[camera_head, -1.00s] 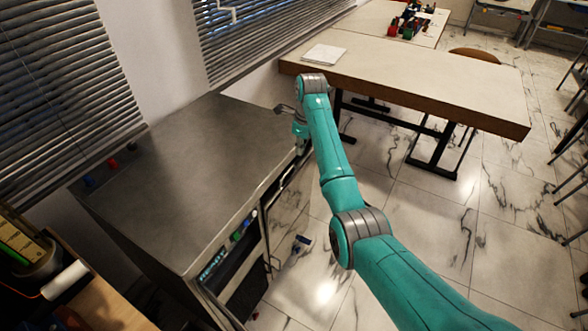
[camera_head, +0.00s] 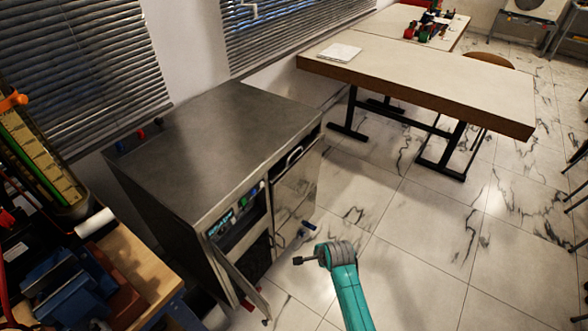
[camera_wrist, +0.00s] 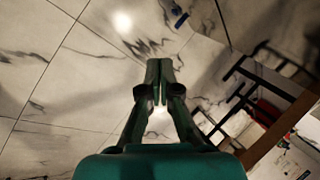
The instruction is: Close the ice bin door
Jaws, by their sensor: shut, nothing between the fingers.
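The steel ice machine (camera_head: 220,140) stands against the wall in the head view. Its front has a lit display (camera_head: 222,222) above a dark opening (camera_head: 258,258). A narrow flap (camera_head: 243,287) stands out at an angle at the lower left of this opening. To the right is a steel door panel (camera_head: 293,190) with a handle (camera_head: 294,157) and a dark gap above it. I cannot tell whether this panel is flush. My gripper (camera_head: 299,261) is in front of the machine, apart from it. Its fingers (camera_wrist: 159,70) are shut and empty in the wrist view.
A long table (camera_head: 430,85) stands behind to the right. A wooden bench (camera_head: 125,265) with equipment is at the left. The marble floor at the right front is open.

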